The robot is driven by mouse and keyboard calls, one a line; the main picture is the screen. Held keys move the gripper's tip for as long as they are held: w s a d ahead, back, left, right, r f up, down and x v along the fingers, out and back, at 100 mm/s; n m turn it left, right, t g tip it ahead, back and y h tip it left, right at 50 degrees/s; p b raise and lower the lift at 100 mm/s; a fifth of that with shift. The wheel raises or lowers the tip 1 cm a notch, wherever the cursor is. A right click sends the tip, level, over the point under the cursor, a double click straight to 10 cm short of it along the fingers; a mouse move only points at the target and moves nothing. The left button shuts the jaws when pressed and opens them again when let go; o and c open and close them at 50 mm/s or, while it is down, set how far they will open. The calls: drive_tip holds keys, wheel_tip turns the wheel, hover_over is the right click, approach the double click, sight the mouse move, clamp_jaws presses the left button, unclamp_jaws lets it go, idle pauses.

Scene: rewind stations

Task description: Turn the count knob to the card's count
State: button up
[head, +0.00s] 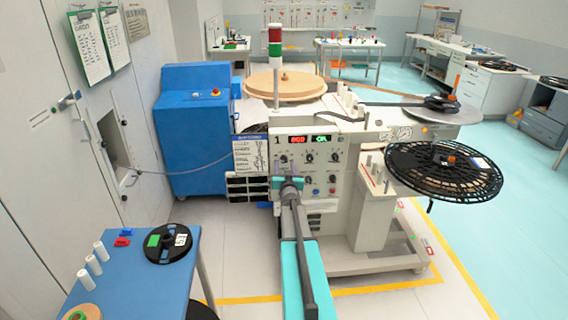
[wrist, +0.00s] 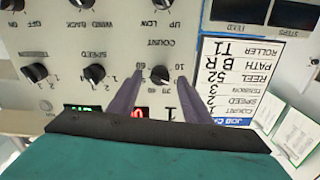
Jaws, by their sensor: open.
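The count knob (wrist: 159,75), small and black, shows upside down in the wrist view on the white panel. Printed numbers ring it; I cannot read its setting surely. My gripper (wrist: 160,82) is open, with one dark finger on each side of the knob. I cannot tell whether either finger touches it. The white job card (wrist: 240,80) is right of the fingers, also upside down; its count line seems to read 1. In the head view my gripper (head: 288,184) is in front of the machine's panel (head: 325,155) and hides its lower left part.
Tension (wrist: 35,72) and speed (wrist: 94,73) knobs sit left of the fingers, with more knobs above. Red (head: 297,140) and green (head: 321,139) displays top the panel. A black reel (head: 445,168) juts out right. A blue table (head: 130,270) stands front left.

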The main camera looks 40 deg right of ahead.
drive_tip(key=shift+x, duration=0.95)
drive_tip(key=c, duration=1)
drive_tip(key=shift+c, duration=0.2)
